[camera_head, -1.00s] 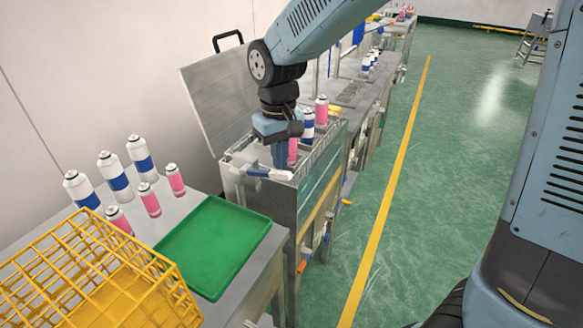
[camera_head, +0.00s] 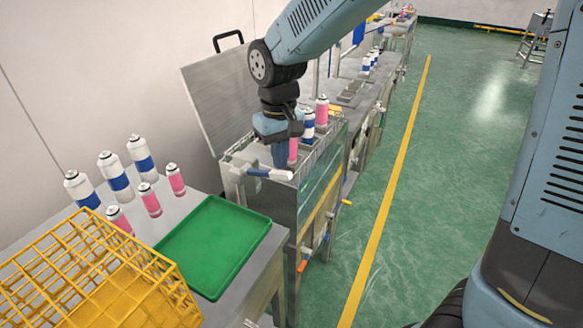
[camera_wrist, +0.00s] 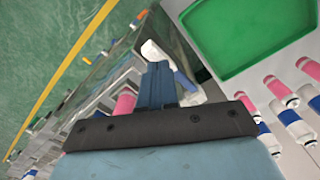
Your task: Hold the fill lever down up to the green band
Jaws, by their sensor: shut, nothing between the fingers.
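My gripper (camera_head: 280,156) points down over the front end of the open metal tank (camera_head: 311,212), its blue fingers together with nothing between them. In the wrist view the closed fingers (camera_wrist: 157,84) show in the middle. I cannot make out a green band.
Pink and blue-banded cans (camera_head: 321,110) stand at the tank close behind my gripper. A raised metal lid (camera_head: 216,95) stands at its left. A green tray (camera_head: 212,247), a yellow wire crate (camera_head: 95,275) and several cans are on the near table.

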